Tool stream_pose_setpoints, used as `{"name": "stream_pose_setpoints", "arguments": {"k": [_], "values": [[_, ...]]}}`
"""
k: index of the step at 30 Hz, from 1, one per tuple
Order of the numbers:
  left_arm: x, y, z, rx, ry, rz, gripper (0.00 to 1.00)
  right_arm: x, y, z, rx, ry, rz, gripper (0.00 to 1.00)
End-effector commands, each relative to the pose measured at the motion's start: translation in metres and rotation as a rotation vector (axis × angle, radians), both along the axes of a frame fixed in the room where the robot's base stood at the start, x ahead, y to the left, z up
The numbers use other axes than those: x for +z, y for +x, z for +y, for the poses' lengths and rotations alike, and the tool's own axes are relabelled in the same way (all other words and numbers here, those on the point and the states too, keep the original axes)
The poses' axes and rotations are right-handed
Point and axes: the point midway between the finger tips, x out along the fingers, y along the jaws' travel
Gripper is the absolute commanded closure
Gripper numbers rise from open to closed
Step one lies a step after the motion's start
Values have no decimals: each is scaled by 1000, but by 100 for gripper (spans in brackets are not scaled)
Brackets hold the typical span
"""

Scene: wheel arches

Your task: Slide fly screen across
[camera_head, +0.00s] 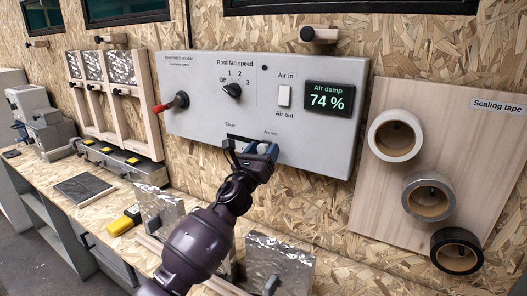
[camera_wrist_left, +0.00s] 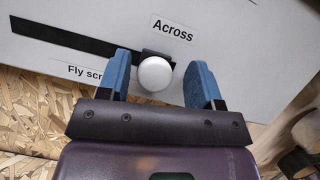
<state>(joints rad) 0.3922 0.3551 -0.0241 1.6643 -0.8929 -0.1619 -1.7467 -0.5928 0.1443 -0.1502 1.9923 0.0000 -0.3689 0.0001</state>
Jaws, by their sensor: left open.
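The fly screen control is a dark slot (camera_wrist_left: 75,42) in the light grey panel (camera_head: 205,125). Its round white knob (camera_wrist_left: 154,74) sits at the right end of the slot, just below the word Across. My left gripper (camera_head: 258,150) is at this end of the slot in the head view and hides most of the knob there. Its two blue fingers are open, one on each side of the knob, with a gap visible on both sides in the left wrist view. The label Fly screen is partly covered by the left finger. My right gripper is not in view.
The panel also carries a fan dial (camera_head: 232,90), a white air switch (camera_head: 284,96), a red-tipped lever (camera_head: 172,103) and a display (camera_head: 329,98) reading 74 %. Tape rolls hang on a board (camera_head: 390,215) at right. A workbench (camera_head: 60,165) with several items lies below.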

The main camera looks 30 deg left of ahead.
Motion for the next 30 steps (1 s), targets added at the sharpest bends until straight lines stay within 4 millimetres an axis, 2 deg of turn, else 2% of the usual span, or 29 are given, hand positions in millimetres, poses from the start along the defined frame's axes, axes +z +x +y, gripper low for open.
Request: {"name": "stream_pose_setpoints", "arguments": {"k": [5, 12, 18, 24, 30], "values": [[-9, -17, 1, 0, 2, 2, 41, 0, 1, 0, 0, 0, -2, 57], [-26, -57, 0, 0, 0, 3, 41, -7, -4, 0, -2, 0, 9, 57], [-37, -84, 0, -2, 0, 3, 41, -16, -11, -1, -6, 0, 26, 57], [-41, -97, 0, -3, -1, 2, 41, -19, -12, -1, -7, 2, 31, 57], [-41, -98, 0, -3, -1, 1, 41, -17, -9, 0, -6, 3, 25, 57]]}}
